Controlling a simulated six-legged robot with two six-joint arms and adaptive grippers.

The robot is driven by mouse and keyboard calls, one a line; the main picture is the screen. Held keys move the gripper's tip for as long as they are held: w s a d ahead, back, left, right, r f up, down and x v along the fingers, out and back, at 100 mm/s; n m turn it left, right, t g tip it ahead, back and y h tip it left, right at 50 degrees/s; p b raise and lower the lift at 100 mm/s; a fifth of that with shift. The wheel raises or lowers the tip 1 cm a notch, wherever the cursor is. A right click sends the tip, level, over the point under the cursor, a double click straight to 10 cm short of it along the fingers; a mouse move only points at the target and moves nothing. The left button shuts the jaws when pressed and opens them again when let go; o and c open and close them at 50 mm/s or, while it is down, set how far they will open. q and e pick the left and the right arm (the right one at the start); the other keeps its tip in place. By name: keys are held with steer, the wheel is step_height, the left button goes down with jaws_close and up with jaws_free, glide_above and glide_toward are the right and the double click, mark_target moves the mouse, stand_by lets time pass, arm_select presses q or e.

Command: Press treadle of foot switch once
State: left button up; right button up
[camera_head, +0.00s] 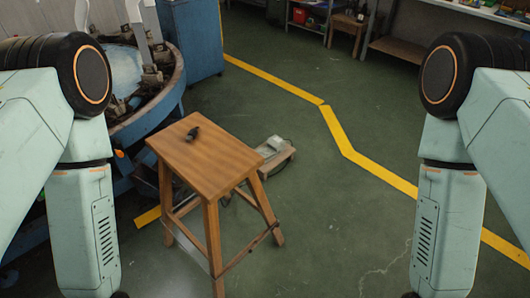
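A small grey device (272,147), which looks like the foot switch, sits low behind the right side of a wooden stool. It rests on a small wooden stand (282,159) near the floor, and what looks like a cable runs beside it. Its treadle is too small to make out. My left and right arms hang down at the two sides of the view. Both grippers are below the bottom edge, well apart from the device, so their fingers cannot be seen.
The wooden stool (215,160) stands in front, with a small dark object (192,133) on its seat. A round blue machine (150,128) is at left, beside a blue cabinet (193,40). Yellow lines (335,130) cross the green floor, which is clear at right. Shelves line the back.

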arm_select(q)
steer(key=shift+w+d+r, duration=0.15)
steer(key=shift+d+r, duration=0.05)
steer(key=shift+d, duration=0.35)
steer(key=shift+a+f, duration=0.2)
steer(key=shift+a, duration=0.5)
steer(key=c, duration=0.5)
steer(key=shift+c, duration=0.7)
steer(key=shift+d+r, duration=0.15)
steer(key=shift+d, duration=0.2)
jaws_close()
steer(key=shift+a, duration=0.1)
steer(key=shift+s+a, duration=0.1)
steer(key=shift+s, duration=0.1)
